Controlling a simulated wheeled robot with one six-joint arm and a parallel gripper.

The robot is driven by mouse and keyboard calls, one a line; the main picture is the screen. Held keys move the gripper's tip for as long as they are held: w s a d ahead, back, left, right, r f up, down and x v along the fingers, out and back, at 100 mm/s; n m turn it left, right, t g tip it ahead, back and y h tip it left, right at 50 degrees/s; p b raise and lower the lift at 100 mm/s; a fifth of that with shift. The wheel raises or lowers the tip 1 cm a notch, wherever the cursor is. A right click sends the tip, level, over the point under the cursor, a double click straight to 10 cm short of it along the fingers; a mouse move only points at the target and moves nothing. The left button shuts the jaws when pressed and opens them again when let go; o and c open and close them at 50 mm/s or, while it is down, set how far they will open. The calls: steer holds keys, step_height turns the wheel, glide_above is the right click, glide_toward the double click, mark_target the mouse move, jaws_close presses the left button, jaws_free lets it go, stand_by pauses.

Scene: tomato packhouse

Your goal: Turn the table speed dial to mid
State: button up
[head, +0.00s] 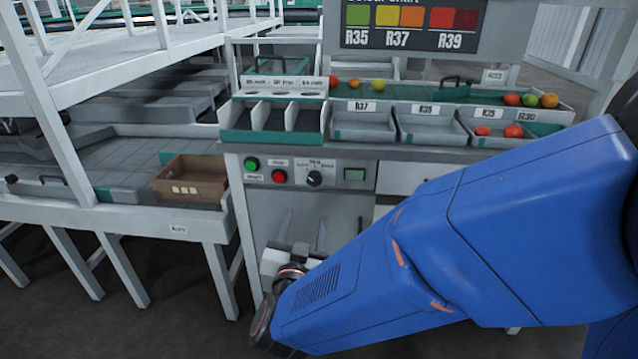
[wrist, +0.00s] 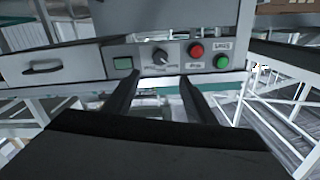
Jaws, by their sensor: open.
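The table speed dial (head: 314,179) is a dark round knob on a pale label plate on the front panel of the sorting table. In the wrist view the dial (wrist: 160,57) shows above my fingertips with a light pointer mark; its exact setting is too small to read. My gripper (head: 304,230) is below the panel in the head view, its two fingers pointing up and spread apart. In the wrist view my gripper (wrist: 157,80) is open and empty, with the dial beyond the gap between the fingers. The gripper does not touch the dial.
A green button (head: 252,163) and a red button (head: 279,176) sit left of the dial, and a green rectangular switch (head: 354,174) sits right. Grey trays (head: 362,124) with several tomatoes are above. A brown crate (head: 190,182) stands on the conveyor at left.

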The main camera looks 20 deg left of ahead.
mark_target(314, 182)
steer(key=x, duration=1.6)
steer(key=shift+w, duration=0.25)
steer(key=c, duration=1.1)
steer(key=shift+o, duration=0.2)
steer(key=shift+m, duration=0.4)
steer(key=m, duration=0.4)
steer(key=shift+m, duration=2.5)
